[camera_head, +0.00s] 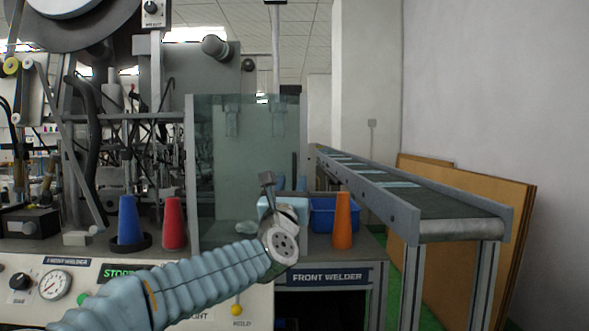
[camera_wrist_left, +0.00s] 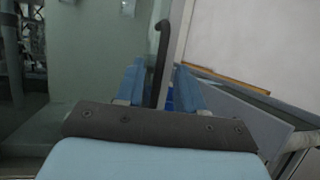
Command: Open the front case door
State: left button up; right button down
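The front case door is a clear, greenish glass panel (camera_head: 255,135) that stands upright at the front of the machine and looks closed. Its dark vertical handle (camera_head: 294,165) is near the right edge. My left gripper (camera_head: 291,184) is in front of the door's lower right part, and its own body hides some of the area. In the left wrist view, the two blue fingers (camera_wrist_left: 160,85) are apart, with the black handle (camera_wrist_left: 162,45) between them. I see small gaps on both sides of the handle. My right gripper is not in view.
An orange cone (camera_head: 342,220) and a blue bin (camera_head: 325,214) stand right of my left gripper. Red (camera_head: 173,223) and blue (camera_head: 128,219) cones stand to the left. A conveyor (camera_head: 415,200) runs along the right, near leaning brown boards (camera_head: 490,210).

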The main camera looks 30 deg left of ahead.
aim_at(294, 178)
pick_arm(q)
jog(key=shift+p+x, duration=0.55)
jog(key=shift+x, duration=1.45)
jog(key=shift+f, duration=0.1)
grip_shut()
